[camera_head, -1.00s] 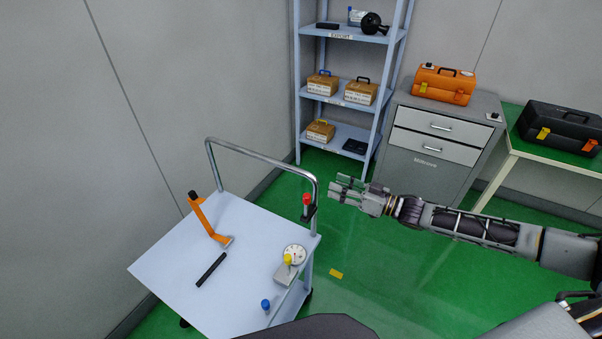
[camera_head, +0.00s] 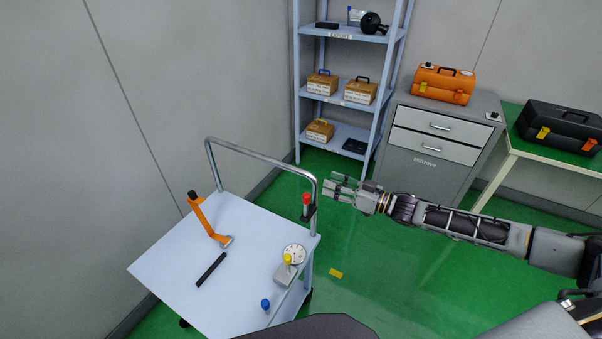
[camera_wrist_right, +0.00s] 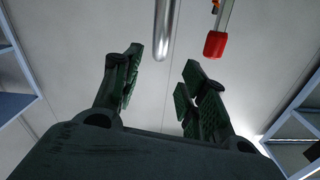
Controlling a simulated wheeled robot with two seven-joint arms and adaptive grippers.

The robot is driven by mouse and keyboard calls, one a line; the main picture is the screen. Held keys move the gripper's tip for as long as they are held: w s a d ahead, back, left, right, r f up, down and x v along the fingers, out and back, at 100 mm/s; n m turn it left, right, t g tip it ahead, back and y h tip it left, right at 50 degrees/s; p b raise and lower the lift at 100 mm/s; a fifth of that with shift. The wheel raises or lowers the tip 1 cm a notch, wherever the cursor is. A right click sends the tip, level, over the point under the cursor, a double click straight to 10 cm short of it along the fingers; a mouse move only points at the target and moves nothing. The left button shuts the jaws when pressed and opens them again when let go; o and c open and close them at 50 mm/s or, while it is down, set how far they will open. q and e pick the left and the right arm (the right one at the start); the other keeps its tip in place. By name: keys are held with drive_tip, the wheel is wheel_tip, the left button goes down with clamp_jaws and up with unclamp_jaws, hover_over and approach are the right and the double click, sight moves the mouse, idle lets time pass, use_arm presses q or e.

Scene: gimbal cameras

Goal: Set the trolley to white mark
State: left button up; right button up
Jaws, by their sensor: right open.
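The trolley (camera_head: 165,262) is a pale flat cart at the lower left of the head view. Its bent metal handle (camera_head: 262,157) rises at the far edge; the bar also shows in the wrist view (camera_wrist_right: 163,28). A red-tipped lever (camera_head: 307,199) sits on the handle's right post, and its red end shows in the wrist view (camera_wrist_right: 215,45). My right gripper (camera_head: 331,187) is open and empty, just right of the handle post. In the wrist view its fingers (camera_wrist_right: 162,60) point toward the bar, apart from it. I see no white mark. My left gripper is not in view.
On the trolley lie an orange-handled tool (camera_head: 206,219), a black bar (camera_head: 211,269) and a dial gauge (camera_head: 294,254). A yellow mark (camera_head: 336,273) is on the green floor. A shelf rack (camera_head: 345,83) and a grey cabinet (camera_head: 425,170) stand behind.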

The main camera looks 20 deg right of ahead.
sight(319, 179)
drive_tip(key=x, duration=0.5)
drive_tip(key=shift+w+a, duration=0.1)
drive_tip(key=shift+w, duration=0.05)
drive_tip(key=shift+x, duration=1.9)
drive_tip(key=shift+w+a, duration=0.95)
drive_tip(key=c, duration=0.9)
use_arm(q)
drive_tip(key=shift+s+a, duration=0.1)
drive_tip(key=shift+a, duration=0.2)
use_arm(e)
drive_tip(key=shift+a, duration=0.1)
clamp_jaws()
